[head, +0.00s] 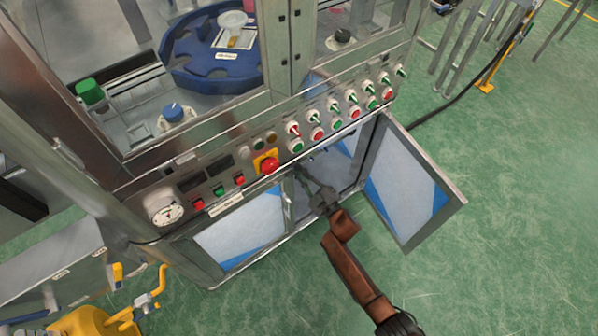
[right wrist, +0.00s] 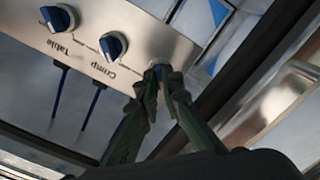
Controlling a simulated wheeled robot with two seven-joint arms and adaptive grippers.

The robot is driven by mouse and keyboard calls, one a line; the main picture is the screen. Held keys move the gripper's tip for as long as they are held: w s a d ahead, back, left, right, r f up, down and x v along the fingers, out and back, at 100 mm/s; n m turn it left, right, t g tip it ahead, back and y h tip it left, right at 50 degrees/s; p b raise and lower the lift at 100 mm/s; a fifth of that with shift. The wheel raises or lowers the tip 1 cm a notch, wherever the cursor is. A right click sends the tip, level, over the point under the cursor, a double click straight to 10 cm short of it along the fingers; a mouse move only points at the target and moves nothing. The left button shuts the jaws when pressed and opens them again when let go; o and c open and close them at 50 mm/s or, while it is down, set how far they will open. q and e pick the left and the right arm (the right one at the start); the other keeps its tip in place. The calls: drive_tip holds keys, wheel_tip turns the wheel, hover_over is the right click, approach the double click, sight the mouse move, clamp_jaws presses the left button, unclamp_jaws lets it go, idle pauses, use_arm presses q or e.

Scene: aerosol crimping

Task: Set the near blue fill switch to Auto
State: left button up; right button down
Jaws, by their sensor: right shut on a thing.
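In the right wrist view, a grey metal panel (right wrist: 120,25) carries blue rotary switches in a row, with the picture upside down. One blue switch (right wrist: 57,18) is labelled Table and another (right wrist: 113,45) Crimp. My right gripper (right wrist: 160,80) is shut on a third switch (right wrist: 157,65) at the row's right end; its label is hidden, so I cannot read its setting. In the head view my right gripper (head: 303,178) reaches into the open lower cabinet of the machine, and the switches there are hidden. My left gripper is not in view.
An open cabinet door (head: 455,203) stands to the right of my right arm. Above the opening is a control panel with a red emergency button (head: 270,165) and rows of coloured buttons and switches. Green floor (head: 510,270) lies clear at the right.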

drive_tip(key=shift+f, duration=0.15)
drive_tip(key=c, duration=2.1)
unclamp_jaws()
drive_tip(key=v, duration=1.2)
